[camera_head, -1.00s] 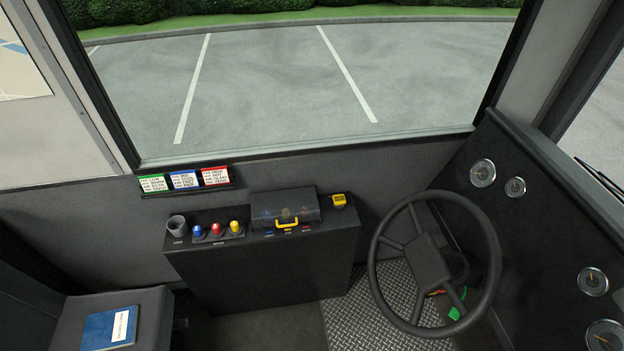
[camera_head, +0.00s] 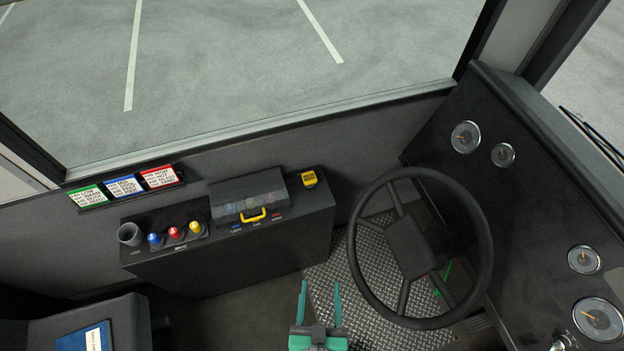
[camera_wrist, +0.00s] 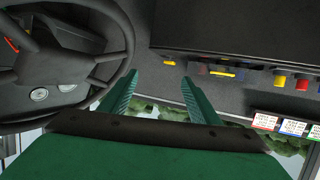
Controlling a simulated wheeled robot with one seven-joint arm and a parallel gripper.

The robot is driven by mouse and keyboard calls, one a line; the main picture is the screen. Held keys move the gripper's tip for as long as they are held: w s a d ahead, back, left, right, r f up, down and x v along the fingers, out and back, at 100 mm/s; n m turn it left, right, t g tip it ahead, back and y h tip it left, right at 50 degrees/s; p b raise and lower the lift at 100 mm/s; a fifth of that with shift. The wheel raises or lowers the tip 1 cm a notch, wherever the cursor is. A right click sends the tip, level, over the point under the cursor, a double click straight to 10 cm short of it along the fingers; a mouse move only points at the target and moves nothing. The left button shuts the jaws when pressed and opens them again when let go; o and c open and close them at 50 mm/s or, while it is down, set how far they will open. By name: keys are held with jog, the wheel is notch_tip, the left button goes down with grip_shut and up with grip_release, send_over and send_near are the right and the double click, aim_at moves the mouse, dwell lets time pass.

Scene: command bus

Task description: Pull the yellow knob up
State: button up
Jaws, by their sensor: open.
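The yellow knob (camera_head: 195,227) stands at the right end of a row of three knobs on the dark console, beside a red knob (camera_head: 175,232) and a blue knob (camera_head: 155,239). In the wrist view the yellow knob (camera_wrist: 280,78) is at the right, upside down, with the red knob (camera_wrist: 302,82) to its right. My gripper (camera_head: 320,296) is green and open, with nothing between its fingers. It is low in front of the console, left of the steering wheel, well apart from the knobs. Its fingers (camera_wrist: 158,98) also show in the wrist view.
A grey cup-like holder (camera_head: 130,235) is left of the knobs. A lidded box with a yellow handle (camera_head: 253,216) sits to their right. A yellow device (camera_head: 309,179) is at the console's right end. The steering wheel (camera_head: 484,240) stands right of my gripper. A blue book (camera_head: 84,338) lies lower left.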

jog(key=f+x, duration=0.1)
jog(key=x, duration=0.5)
jog(key=n+g+y, duration=0.1)
jog(key=n+y, duration=0.3)
jog(key=y, duration=0.1)
send_near(310, 178)
jog(key=x, duration=0.6)
jog(key=shift+w+f, duration=0.15)
jog(key=shift+w, duration=0.15)
jog(key=shift+w+a+f, duration=0.1)
jog(key=shift+w+a, duration=0.1)
jog(key=shift+w, duration=0.05)
jog(key=shift+a, duration=0.1)
grip_shut()
jog(key=shift+r, duration=1.15)
